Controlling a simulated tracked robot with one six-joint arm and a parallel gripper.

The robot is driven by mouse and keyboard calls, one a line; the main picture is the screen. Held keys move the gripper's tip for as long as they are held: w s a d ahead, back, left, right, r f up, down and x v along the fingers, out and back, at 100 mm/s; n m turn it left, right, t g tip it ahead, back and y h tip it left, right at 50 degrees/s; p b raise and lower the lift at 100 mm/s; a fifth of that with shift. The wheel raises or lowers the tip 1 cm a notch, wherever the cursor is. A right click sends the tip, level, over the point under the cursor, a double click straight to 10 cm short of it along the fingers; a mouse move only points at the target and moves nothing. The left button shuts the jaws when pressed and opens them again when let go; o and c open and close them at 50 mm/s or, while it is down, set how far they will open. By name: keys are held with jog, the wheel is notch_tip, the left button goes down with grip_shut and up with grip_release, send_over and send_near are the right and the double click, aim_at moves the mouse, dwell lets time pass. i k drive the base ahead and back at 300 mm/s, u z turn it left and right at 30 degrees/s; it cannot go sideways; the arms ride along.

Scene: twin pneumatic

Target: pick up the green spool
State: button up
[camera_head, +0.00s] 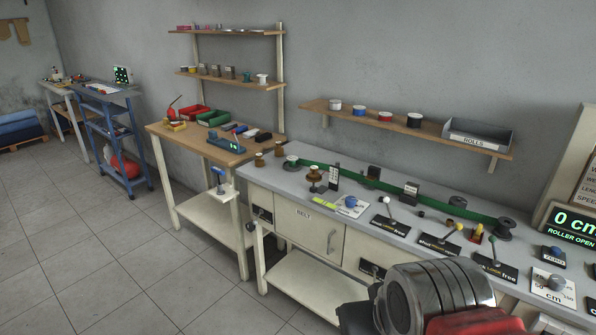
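A spool with a pale top and a green edge (291,162) stands at the left end of the grey bench. A green ribbon (400,190) runs from near it along the back of the bench to a dark spool (503,229) at the right. A small dark-green item (247,76) stands on the lower shelf on the back wall, too small to tell if it is a spool. My arm's metal and red parts fill the bottom right. My gripper's fingers do not show.
Brown spools (314,173) stand near the bench's left end. Levers and knobs (439,242) crowd its front. A wall shelf (450,140) holds several spools and a "ROLLS" tray (478,138). A wooden table (208,147) carries red and green bins. The tiled floor at left is clear.

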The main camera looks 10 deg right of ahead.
aim_at(292, 159)
jog(key=u, duration=0.55)
jog(key=i, duration=0.55)
jog(key=u, duration=0.65)
jog(key=i, duration=2.05)
jog(key=z, duration=1.1)
jog(key=i, duration=0.65)
jog(key=z, duration=0.45)
